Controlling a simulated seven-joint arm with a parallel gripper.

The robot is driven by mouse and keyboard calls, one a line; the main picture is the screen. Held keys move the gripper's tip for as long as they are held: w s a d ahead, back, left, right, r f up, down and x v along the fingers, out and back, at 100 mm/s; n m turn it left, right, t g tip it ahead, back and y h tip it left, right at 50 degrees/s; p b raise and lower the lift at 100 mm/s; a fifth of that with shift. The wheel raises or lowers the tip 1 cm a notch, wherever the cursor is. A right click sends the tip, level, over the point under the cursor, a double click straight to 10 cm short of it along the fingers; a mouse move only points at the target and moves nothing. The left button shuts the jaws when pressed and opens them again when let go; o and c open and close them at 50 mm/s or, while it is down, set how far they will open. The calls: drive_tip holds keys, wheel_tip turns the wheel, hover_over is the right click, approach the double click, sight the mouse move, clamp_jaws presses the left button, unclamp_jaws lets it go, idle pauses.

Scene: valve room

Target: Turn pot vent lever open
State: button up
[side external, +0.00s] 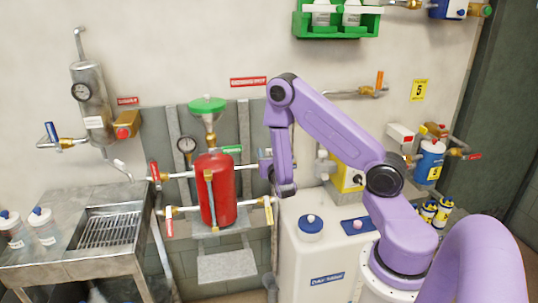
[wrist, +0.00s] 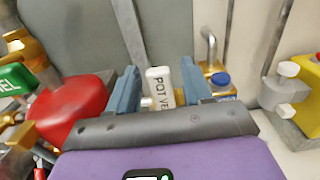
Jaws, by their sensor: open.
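The pot vent lever (wrist: 160,88) is a white handle with black lettering, "POT VE" readable, standing nearly upright in the wrist view. My gripper (wrist: 158,68) is open, with one blue-grey finger on each side of the lever. I cannot tell whether either finger touches it. Brass fittings (wrist: 214,72) with a blue cap show just right of the fingers. In the side external view my purple arm hides most of the lever area, beside the red pot (side external: 213,190).
The red pot has a green funnel (side external: 207,104) above and valves with levers on both sides. A white cabinet (side external: 305,255) stands right of it. A yellow box (side external: 345,180) is behind my arm. A metal sink (side external: 105,230) is at left.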

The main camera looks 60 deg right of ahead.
clamp_jaws()
drive_tip(key=shift+a, duration=0.1)
drive_tip(key=w+a+f+n, duration=0.5)
drive_tip(key=f+n, duration=0.3)
drive_tip(key=n, duration=1)
drive_tip(key=shift+w+a, duration=0.2)
idle(0.5)
